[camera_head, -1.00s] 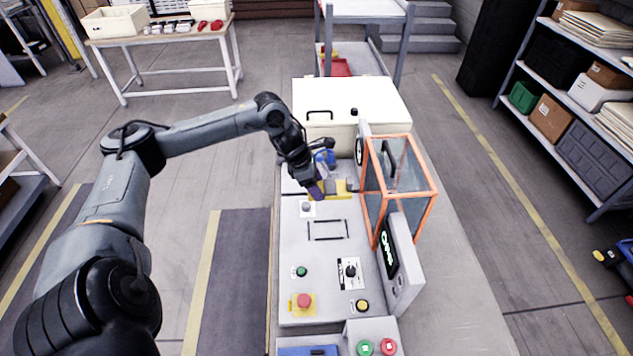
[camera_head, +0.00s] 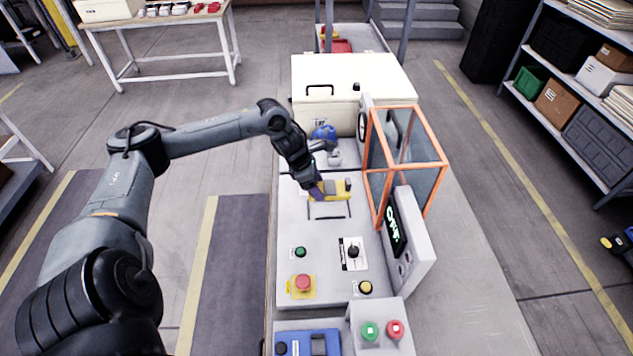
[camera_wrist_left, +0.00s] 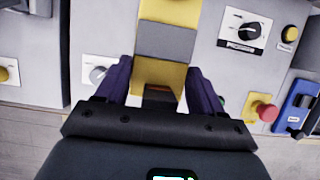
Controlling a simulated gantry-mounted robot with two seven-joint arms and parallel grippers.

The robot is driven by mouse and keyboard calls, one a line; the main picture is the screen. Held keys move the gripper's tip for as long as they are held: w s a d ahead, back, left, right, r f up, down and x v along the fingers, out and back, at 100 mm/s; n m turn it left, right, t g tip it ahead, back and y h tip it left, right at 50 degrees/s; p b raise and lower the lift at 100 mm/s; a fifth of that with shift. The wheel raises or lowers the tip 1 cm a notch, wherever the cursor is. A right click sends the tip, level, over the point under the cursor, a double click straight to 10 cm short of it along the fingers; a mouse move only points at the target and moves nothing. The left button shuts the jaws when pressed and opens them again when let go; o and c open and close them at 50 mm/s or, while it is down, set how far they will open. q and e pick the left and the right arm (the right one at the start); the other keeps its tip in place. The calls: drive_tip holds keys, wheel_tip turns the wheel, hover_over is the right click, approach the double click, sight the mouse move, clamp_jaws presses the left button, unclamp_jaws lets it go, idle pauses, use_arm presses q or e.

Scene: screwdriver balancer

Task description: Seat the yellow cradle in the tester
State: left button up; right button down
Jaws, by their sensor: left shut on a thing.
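The yellow cradle (camera_head: 338,189) has a grey middle section and shows large between the fingers in the left wrist view (camera_wrist_left: 168,72). My left gripper (camera_head: 316,190) has its purple fingers on both sides of the cradle's near end and is shut on it. The cradle is over the outlined rectangle on the tester's grey top (camera_head: 322,245). I cannot tell whether it touches the top or hangs just above it. My right gripper is in neither view.
An orange-framed clear guard (camera_head: 405,165) and a display panel (camera_head: 408,240) stand right of the cradle. A white box (camera_head: 352,85) is behind. Knob (camera_head: 353,251), red stop button (camera_head: 302,283) and blue device (camera_head: 308,343) lie nearer.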

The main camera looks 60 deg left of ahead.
use_arm(q)
drive_tip(key=shift+f+b, duration=2.65)
drive_tip(key=shift+f, duration=1.25)
drive_tip(key=shift+w, duration=0.15)
drive_tip(key=shift+f+b, duration=0.35)
drive_tip(key=shift+b, duration=0.1)
drive_tip(key=shift+d, duration=0.1)
drive_tip(key=o, duration=1.1)
drive_tip(key=shift+o, duration=0.7)
drive_tip(key=shift+f, duration=0.1)
